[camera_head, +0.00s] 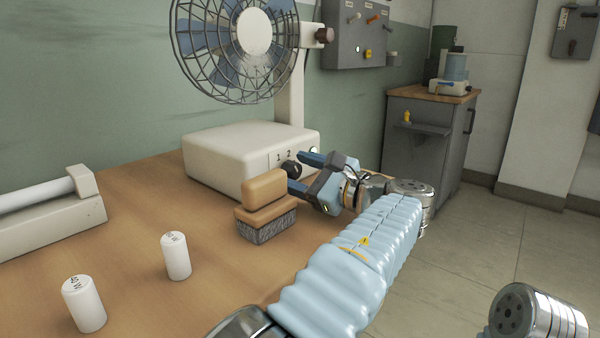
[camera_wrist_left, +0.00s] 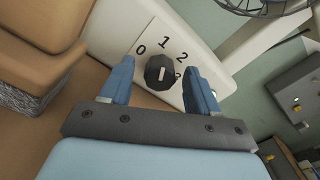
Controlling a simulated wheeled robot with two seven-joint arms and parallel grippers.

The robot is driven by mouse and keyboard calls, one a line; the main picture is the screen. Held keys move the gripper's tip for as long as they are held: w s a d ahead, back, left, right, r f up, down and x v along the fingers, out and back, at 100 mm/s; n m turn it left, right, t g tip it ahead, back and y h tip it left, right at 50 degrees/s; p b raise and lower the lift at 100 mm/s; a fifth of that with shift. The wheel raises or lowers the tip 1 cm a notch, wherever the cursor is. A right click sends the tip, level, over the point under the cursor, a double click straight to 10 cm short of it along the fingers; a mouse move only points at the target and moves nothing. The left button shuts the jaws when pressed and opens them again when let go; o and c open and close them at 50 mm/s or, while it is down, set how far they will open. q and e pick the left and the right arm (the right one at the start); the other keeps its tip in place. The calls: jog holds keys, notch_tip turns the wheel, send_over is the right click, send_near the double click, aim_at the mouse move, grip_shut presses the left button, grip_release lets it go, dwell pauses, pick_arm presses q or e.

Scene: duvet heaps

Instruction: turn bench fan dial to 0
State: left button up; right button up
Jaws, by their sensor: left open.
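The bench fan (camera_head: 225,148) stands on the wooden bench, with a cream base and a wire-caged head. Its black dial (camera_head: 291,169) is on the base's front face and also shows in the left wrist view (camera_wrist_left: 160,71). Numerals 0, 1, 2 and 3 arc around the dial there. A white mark on the dial looks to point near 1. My left gripper (camera_head: 297,173) is open, its blue fingers on either side of the dial. Whether they touch it I cannot tell. My right gripper is out of view.
Two white cylinders (camera_head: 85,304) (camera_head: 176,256) stand on the bench, with a white tube fixture (camera_head: 50,213) at left. A grey cabinet (camera_head: 425,150) stands beyond the bench.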

pick_arm(q)
jog(key=shift+d, duration=0.1)
jog(key=p+v, duration=0.1)
jog(key=v, duration=1.2)
jog(key=shift+s+d+p, duration=0.25)
jog(key=shift+p, duration=0.15)
jog(key=shift+w, duration=0.1)
